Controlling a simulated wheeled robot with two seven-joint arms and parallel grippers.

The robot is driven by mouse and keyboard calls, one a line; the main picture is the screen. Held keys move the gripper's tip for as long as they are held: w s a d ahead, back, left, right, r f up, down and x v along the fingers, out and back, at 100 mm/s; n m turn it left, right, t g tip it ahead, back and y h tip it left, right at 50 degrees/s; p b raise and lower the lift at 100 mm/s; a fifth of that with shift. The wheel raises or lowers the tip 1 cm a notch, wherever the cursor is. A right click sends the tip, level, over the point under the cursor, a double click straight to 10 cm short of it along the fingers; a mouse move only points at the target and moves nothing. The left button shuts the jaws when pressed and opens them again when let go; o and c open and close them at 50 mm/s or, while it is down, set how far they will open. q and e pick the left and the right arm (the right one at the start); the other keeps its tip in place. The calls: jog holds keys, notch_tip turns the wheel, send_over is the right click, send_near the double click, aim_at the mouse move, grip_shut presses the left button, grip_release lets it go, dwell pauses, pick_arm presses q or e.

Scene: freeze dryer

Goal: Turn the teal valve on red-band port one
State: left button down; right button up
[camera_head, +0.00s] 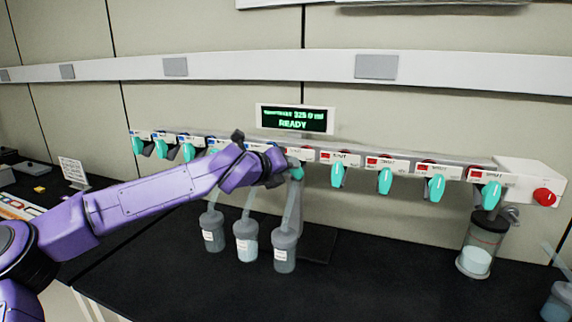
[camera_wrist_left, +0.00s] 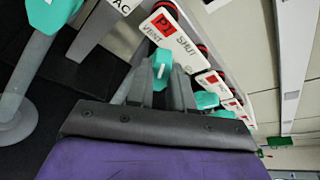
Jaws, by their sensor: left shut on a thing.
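A row of teal valves hangs under a rail of labelled ports, some with blue bands on the left and some with red bands on the right. My left gripper (camera_head: 288,173) is at the middle of the row, shut on a teal valve (camera_head: 295,177). In the left wrist view, the gripper (camera_wrist_left: 160,80) has its two grey fingers on either side of this teal valve (camera_wrist_left: 160,62). The red-band label (camera_wrist_left: 172,38) beside it reads VENT and SHUT. The arm hides part of the row in the head view. My right gripper is not in view.
Several flasks, one here (camera_head: 284,250), hang below the middle ports, close under my arm. A larger jar (camera_head: 478,248) is at the right end, near a red knob (camera_head: 544,197). A display (camera_head: 294,119) reads READY above the rail. The black bench front is clear.

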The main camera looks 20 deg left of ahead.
pick_arm(q)
jog(key=m+y, duration=0.1)
jog(key=m, duration=0.1)
jog(key=shift+d+r+m+y+p, duration=0.1)
jog(key=shift+d+m+y+p, duration=0.2)
jog(key=shift+y, duration=0.1)
jog(key=shift+d+m+g+y, duration=0.15)
jog(key=shift+m+g+y, duration=0.15)
jog(key=shift+m+y, duration=0.75)
jog(key=shift+m, duration=0.35)
jog(key=c, duration=1)
grip_release()
jog(key=b+v, duration=0.3)
jog(key=v, duration=0.7)
jog(key=shift+s, duration=0.25)
